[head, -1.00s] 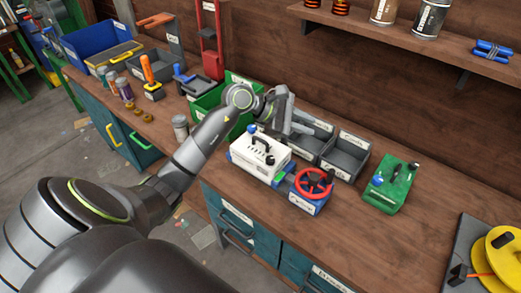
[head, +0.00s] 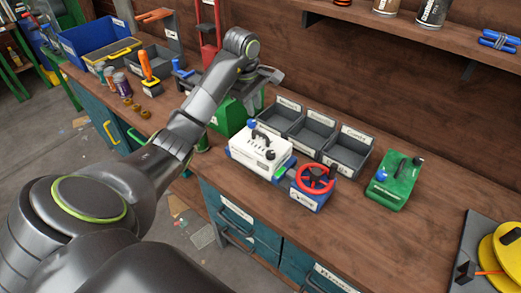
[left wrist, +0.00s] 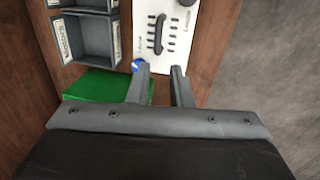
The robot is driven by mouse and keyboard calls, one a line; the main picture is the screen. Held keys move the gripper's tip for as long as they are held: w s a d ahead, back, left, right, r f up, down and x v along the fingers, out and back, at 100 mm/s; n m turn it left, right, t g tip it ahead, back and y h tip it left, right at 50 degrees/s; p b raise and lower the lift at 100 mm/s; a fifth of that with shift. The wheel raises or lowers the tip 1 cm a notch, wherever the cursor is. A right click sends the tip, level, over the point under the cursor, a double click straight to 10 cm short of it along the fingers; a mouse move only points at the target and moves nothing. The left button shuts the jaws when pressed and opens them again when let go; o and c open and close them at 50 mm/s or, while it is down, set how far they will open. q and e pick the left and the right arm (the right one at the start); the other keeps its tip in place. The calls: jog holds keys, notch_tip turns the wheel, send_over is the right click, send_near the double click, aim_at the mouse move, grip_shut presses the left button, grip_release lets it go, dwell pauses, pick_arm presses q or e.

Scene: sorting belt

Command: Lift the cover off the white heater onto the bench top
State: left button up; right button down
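The white heater (head: 258,158) is a box on the bench top. Its white cover (head: 246,147) has a black handle and dark vent slots and sits on the box. In the left wrist view the white cover (left wrist: 190,48), the slots and part of the handle show beyond my fingers. My left gripper (head: 268,90) is raised above and behind the heater, apart from it. In the left wrist view its two fingers (left wrist: 159,70) stand apart with nothing between them. My right gripper is in neither view.
Grey bins (head: 313,132) stand behind the heater. A box with a red wheel (head: 315,180) stands right beside it, and a green box (head: 396,182) further right. A green bin (head: 227,118) stands at its left. Bare bench lies at front right.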

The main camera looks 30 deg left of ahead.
pick_arm(q)
jog(key=b, duration=0.7)
send_over(261, 135)
jog(key=s, duration=0.1)
notch_tip(261, 135, down, 7)
jog(key=shift+w+a+f+b, duration=0.1)
jog(key=shift+a+f+b, duration=0.05)
jog(key=shift+f+b, duration=0.3)
jog(key=shift+a+f+b, duration=0.15)
jog(key=shift+f+b, duration=0.1)
jog(key=shift+f, duration=0.25)
jog(key=shift+w+f+p, duration=0.15)
jog(key=shift+f+p, duration=0.25)
jog(key=f, duration=0.1)
jog(key=w+f+p, duration=0.1)
jog(key=f, duration=0.1)
jog(key=shift+d+f, duration=0.2)
jog(key=shift+f, duration=0.45)
grip_shut()
